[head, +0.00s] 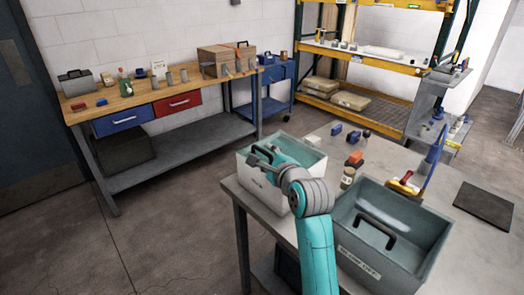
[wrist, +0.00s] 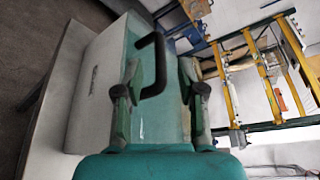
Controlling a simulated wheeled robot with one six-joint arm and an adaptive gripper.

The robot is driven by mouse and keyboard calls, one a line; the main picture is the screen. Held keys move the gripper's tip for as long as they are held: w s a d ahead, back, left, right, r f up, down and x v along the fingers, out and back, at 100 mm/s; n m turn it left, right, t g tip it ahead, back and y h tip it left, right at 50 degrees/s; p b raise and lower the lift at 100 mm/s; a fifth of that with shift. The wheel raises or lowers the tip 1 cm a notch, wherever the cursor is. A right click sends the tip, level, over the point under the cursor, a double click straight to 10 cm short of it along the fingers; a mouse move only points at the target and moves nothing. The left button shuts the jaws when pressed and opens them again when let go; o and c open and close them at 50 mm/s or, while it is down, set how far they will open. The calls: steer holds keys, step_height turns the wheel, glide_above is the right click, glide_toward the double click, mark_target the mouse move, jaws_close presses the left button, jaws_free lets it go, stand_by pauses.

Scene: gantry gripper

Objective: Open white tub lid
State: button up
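The white tub (head: 254,181) stands on the left end of the grey table, with a teal top (head: 301,151) that looks like its lid. A black handle (head: 262,153) rises from that top; it also shows in the wrist view (wrist: 160,65). My gripper (head: 272,168) is over the tub at the handle. In the wrist view, my gripper (wrist: 160,90) has its two fingers spread apart, with the handle between and just beyond them. Neither finger visibly touches the handle. In the head view my wrist hides part of the tub.
A grey bin (head: 366,262) with a black handle stands to the right of the tub. Small blue and red items and a jar (head: 347,178) lie behind it. A dark mat (head: 485,205) lies at the far right. A workbench (head: 190,87) and yellow racking (head: 385,60) stand behind.

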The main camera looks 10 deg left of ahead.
mark_target(263, 152)
steer(key=shift+x, duration=2.55)
jaws_close()
